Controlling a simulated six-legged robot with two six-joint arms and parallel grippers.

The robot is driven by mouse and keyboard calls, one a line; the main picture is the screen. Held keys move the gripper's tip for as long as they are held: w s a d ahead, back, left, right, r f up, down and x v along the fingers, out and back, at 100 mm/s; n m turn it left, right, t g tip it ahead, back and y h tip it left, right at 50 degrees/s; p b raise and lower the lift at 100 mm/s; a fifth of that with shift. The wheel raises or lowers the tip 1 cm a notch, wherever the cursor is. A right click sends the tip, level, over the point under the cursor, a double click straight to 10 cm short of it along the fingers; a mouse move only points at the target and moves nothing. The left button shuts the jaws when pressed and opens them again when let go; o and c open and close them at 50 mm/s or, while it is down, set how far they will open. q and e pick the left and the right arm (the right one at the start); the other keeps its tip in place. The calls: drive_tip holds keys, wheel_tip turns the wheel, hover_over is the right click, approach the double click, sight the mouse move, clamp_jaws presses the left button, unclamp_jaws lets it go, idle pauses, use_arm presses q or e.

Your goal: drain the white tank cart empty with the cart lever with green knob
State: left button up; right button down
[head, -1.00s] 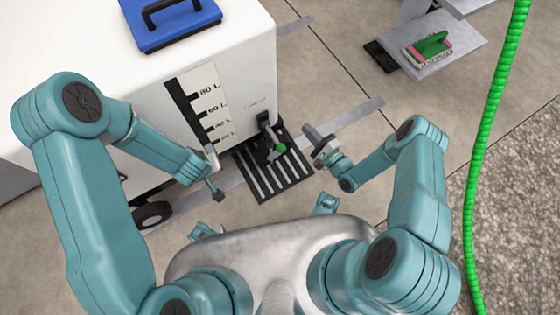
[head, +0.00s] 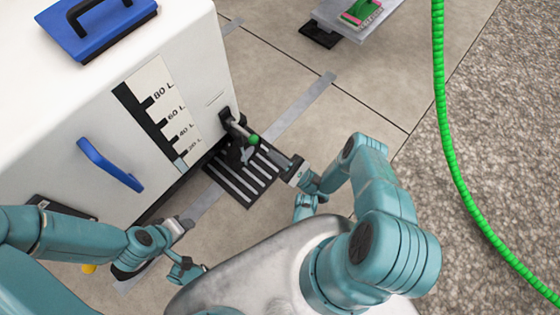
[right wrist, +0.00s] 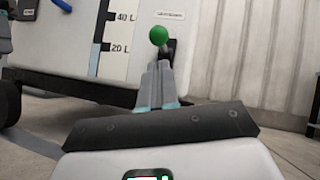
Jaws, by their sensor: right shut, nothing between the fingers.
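The white tank cart (head: 60,130) fills the left of the head view, and its side shows in the right wrist view (right wrist: 70,55). Its gauge (head: 158,112) has a dark strip with litre marks and a small pale part near the bottom. The cart lever (head: 238,127) sticks out from the cart's corner and ends in a green knob (head: 253,140). In the right wrist view the knob (right wrist: 158,35) shows just beyond the fingertips. My right gripper (head: 276,160) is shut and empty, close to the knob; contact is unclear. My left gripper (head: 186,224) is low beside the cart, its jaws unclear.
A slotted black drain grate (head: 232,188) lies on the floor below the lever. A blue handle (head: 110,165) sticks out from the cart's side, and a blue lid (head: 98,25) sits on top. A green hose (head: 447,130) hangs at right. The floor between is open.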

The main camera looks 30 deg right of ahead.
use_arm(q)
drive_tip(key=shift+w+d, duration=0.1)
drive_tip(key=shift+d, duration=0.05)
use_arm(e)
drive_tip(key=x, duration=0.5)
drive_tip(key=shift+d, duration=0.1)
use_arm(q)
drive_tip(key=s+d+r+g+p, duration=0.2)
drive_tip(key=s+r+p, duration=0.4)
drive_tip(key=r+p, duration=0.3)
drive_tip(key=shift+r+h+p, duration=0.3)
drive_tip(key=shift+p, duration=0.2)
use_arm(e)
wheel_tip(320, 180, up, 8)
drive_tip(key=m+g+h, duration=0.2)
drive_tip(key=g+h, duration=0.2)
drive_tip(key=g, duration=0.1)
drive_tip(key=shift+m+h, duration=0.3)
drive_tip(key=shift+h, duration=0.1)
